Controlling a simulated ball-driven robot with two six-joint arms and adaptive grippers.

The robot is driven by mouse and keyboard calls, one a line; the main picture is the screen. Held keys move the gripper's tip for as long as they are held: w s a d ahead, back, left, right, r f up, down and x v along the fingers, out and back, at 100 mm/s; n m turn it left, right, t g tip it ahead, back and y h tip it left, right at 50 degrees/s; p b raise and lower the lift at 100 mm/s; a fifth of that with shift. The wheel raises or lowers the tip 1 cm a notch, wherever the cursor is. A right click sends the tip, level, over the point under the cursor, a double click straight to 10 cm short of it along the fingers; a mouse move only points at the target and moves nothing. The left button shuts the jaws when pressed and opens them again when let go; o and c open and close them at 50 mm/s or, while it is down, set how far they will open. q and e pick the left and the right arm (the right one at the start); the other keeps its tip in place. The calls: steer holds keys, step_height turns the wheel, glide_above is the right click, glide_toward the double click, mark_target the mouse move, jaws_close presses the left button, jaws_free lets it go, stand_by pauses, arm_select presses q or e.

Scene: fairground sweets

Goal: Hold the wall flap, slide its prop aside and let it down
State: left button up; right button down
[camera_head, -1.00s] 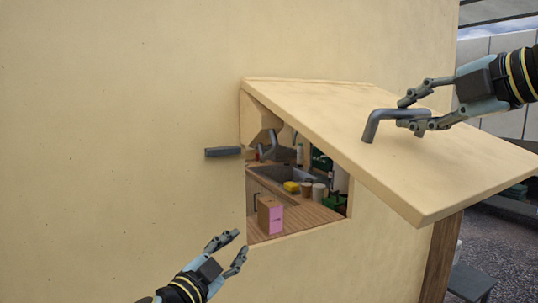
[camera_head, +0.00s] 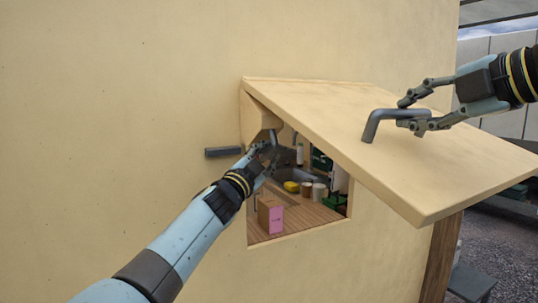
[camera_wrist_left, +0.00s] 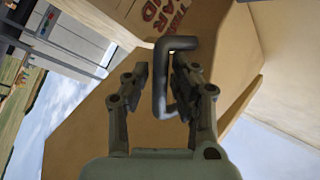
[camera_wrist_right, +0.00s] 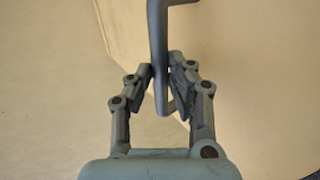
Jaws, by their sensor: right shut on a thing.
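The cream wall flap (camera_head: 370,140) slants out from the wall, held up over an opening. A tan prop block (camera_head: 257,119) sits under its left edge. The prop's dark bent handle (camera_wrist_left: 160,88) stands between the fingers of my left gripper (camera_wrist_left: 160,75) in the left wrist view. These fingers are open, with gaps beside the bar. In the head view my left gripper (camera_head: 264,147) is at the opening's upper left and hides most of this handle. My right gripper (camera_head: 411,112) is shut on the flap's grey handle (camera_head: 372,126), which also shows in the right wrist view (camera_wrist_right: 157,50).
A short dark bar (camera_head: 222,152) sticks out of the wall left of the opening. Inside are a counter (camera_head: 290,222), a pink-and-brown box (camera_head: 270,216), a yellow sponge (camera_head: 291,187) and cups (camera_head: 318,191). A brown post (camera_head: 440,258) stands below the flap's right side.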

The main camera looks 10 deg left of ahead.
arm_select(q)
steer(key=shift+w+d+r, duration=0.15)
steer(key=shift+w, duration=0.25)
steer(key=shift+c, duration=0.2)
jaws_close()
